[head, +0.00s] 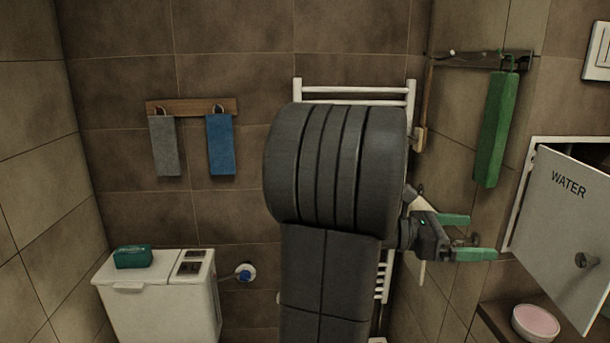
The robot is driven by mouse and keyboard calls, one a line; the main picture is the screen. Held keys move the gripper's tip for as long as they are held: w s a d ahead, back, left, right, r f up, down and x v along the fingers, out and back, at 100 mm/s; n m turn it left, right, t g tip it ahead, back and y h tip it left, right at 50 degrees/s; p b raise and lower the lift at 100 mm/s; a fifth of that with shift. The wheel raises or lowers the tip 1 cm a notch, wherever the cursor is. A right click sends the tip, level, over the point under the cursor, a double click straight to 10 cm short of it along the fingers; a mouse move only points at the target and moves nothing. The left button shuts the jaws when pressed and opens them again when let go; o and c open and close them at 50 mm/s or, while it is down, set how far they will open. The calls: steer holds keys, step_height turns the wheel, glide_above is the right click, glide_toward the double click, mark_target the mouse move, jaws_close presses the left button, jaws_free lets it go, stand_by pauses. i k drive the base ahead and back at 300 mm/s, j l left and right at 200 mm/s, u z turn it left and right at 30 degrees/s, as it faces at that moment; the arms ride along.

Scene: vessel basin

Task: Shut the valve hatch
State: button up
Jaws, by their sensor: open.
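My gripper (490,237) has two green-tipped fingers, spread apart and empty. In the picture it is just left of the hatch, pointing right towards it, and the lower finger is near the frame's left edge. I cannot tell whether it touches anything. The valve inside is hidden.
A pink bowl (535,322) sits on a brown shelf (493,316) below the hatch. A green hanging thing (495,128) is on the wall above my gripper. A white towel rail (352,90) is behind my arm. A white washer (160,300) stands at the left.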

mark_target(562, 236)
steer(key=k+l, duration=0.5)
steer(key=k+l+u, duration=0.15)
steer(key=l, duration=0.25)
steer(key=k+l+u, duration=0.15)
steer(key=l, duration=0.25)
steer(key=i+j+z, duration=0.15)
steer(key=j, duration=0.2)
steer(key=i+j+z, duration=0.2)
steer(key=j, duration=0.2)
steer(key=i+j, duration=0.2)
steer(key=k+l, duration=0.25)
steer(key=l, duration=0.15)
